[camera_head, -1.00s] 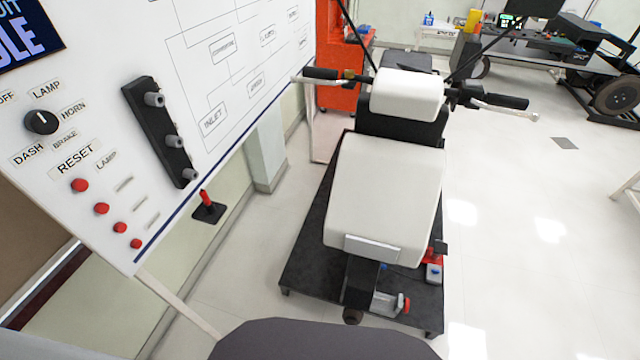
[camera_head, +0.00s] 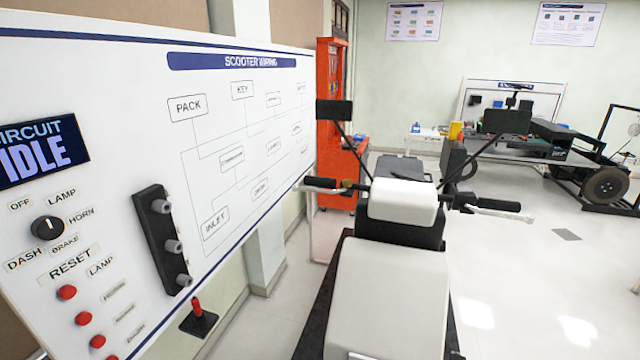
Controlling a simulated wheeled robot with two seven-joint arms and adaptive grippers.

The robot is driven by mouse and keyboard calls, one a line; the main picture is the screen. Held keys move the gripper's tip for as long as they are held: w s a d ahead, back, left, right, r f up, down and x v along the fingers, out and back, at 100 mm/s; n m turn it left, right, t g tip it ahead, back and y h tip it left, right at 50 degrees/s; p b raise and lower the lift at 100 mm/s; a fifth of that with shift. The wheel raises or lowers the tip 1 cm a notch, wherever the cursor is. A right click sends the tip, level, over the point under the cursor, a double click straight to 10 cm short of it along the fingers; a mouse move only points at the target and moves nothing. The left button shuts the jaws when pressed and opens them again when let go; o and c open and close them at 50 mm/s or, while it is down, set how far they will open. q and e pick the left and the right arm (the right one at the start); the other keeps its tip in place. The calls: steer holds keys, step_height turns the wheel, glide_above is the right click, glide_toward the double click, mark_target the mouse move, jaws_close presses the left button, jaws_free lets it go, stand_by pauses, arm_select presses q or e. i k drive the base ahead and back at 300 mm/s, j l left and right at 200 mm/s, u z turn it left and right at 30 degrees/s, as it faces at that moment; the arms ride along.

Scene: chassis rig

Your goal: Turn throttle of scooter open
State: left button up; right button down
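The scooter (camera_head: 390,290) stands in the middle right of the head view, with a white seat and a white front cover (camera_head: 403,201). Its handlebar has a black left grip (camera_head: 320,183) with a silver lever beside it. A black right grip (camera_head: 499,205), on the throttle side, has a silver lever (camera_head: 505,215) near it. How far the throttle is turned cannot be told. Neither of my grippers shows in the view.
A white scooter wiring board (camera_head: 240,150) fills the left, with a screen (camera_head: 38,152) reading "CIRCUIT IDLE", a knob (camera_head: 47,227) and red buttons. An orange cabinet (camera_head: 333,120) stands behind the scooter.

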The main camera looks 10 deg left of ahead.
mark_target(322, 182)
steer(key=i+l+z, duration=0.15)
steer(key=z, duration=0.3)
steer(key=i+z, duration=0.3)
steer(key=z, duration=0.2)
